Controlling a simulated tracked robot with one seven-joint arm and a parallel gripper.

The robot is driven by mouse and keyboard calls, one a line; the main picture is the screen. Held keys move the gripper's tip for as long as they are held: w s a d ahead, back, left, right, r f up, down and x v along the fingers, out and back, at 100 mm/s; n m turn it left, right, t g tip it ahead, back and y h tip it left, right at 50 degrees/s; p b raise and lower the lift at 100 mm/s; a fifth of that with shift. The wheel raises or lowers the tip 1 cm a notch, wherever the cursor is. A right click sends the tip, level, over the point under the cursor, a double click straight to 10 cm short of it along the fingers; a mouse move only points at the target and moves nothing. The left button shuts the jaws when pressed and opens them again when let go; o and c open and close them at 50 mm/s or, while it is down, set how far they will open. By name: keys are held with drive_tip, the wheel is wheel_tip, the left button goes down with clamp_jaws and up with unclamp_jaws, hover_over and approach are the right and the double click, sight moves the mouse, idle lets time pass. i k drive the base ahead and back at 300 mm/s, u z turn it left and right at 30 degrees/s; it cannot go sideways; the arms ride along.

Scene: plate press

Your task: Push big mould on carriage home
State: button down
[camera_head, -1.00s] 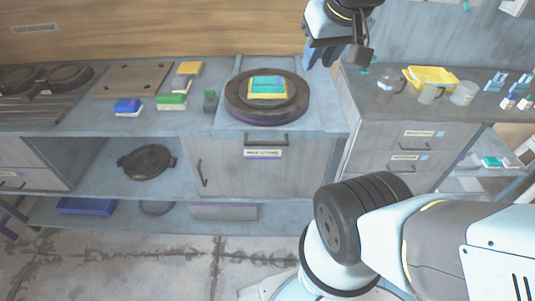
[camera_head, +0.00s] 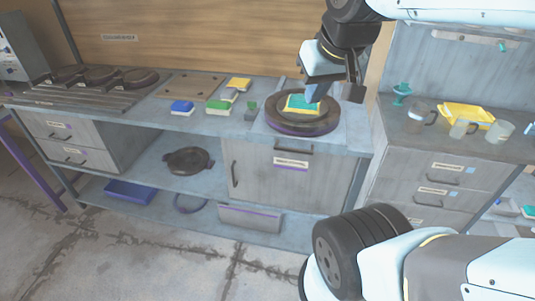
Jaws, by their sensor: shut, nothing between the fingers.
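The big mould (camera_head: 293,124), a large dark round form, sits on a pale carriage plate (camera_head: 352,136) at the right end of the long bench. A yellow-and-teal block (camera_head: 297,102) rests on top of it.
Blue (camera_head: 182,107), green (camera_head: 218,107) and yellow (camera_head: 239,83) blocks and a brown board (camera_head: 190,84) lie left of the mould. Dark round pans (camera_head: 100,75) stand on the far left. A drawer cabinet with a yellow tray (camera_head: 468,113) and jugs (camera_head: 421,116) stands to the right.

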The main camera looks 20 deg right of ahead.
sight(295, 130)
drive_tip(key=u, duration=1.25)
drive_tip(key=k, duration=1.35)
drive_tip(key=z, duration=1.55)
drive_tip(key=i, duration=1)
drive_tip(key=u, duration=0.05)
